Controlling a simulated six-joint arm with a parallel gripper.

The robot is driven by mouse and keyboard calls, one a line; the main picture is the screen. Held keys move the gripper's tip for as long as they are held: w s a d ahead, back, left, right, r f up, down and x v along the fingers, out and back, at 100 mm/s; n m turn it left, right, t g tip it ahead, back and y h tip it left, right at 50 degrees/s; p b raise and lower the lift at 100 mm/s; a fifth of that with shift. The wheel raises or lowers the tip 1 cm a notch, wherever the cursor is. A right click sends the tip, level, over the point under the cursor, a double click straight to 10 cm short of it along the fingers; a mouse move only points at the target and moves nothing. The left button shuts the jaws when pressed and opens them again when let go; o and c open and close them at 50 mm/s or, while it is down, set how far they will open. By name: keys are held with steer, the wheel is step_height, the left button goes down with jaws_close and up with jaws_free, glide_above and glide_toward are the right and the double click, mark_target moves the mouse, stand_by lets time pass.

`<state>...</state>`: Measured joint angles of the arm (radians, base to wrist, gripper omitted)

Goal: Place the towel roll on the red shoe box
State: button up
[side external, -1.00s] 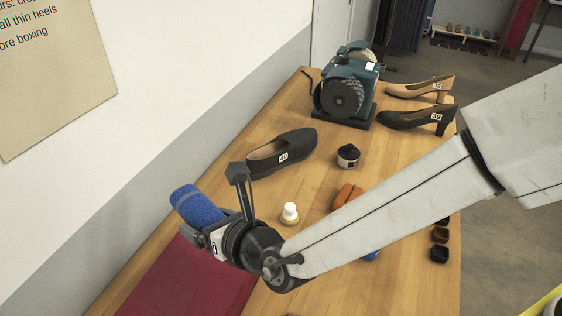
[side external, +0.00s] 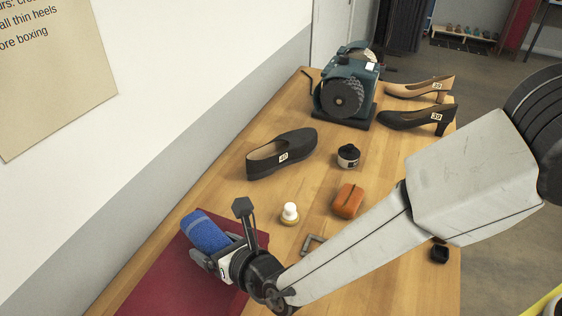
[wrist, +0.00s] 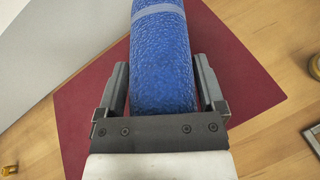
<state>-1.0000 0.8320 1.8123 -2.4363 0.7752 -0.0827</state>
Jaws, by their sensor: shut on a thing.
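The blue towel roll (side external: 206,232), with a paler stripe, is held in my gripper (side external: 217,250). In the wrist view the roll (wrist: 162,65) lies lengthwise between the two fingers of my gripper (wrist: 162,80), pointing away from the palm. The red shoe box (side external: 150,285) is at the near left of the bench, partly hidden by the roll and my gripper. In the wrist view the box's flat red top (wrist: 80,115) spreads beneath the roll on both sides. I cannot tell whether the roll touches the box.
A black shoe (side external: 282,153), a white-topped bottle (side external: 289,214), a dark jar (side external: 348,156) and an orange-brown object (side external: 347,200) stand farther along the bench (side external: 230,205). A grey bracket-like piece (side external: 312,244) lies beside my arm. A green grinding machine (side external: 343,92) and two heeled shoes are at the back.

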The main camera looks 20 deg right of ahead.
steer(key=shift+f, duration=0.25)
steer(key=shift+f, duration=0.15)
steer(key=o, duration=1)
steer(key=shift+c, duration=0.2)
steer(key=shift+r, duration=0.2)
steer(key=shift+s+r, duration=0.1)
steer(key=shift+s, duration=0.15)
steer(key=v, duration=0.7)
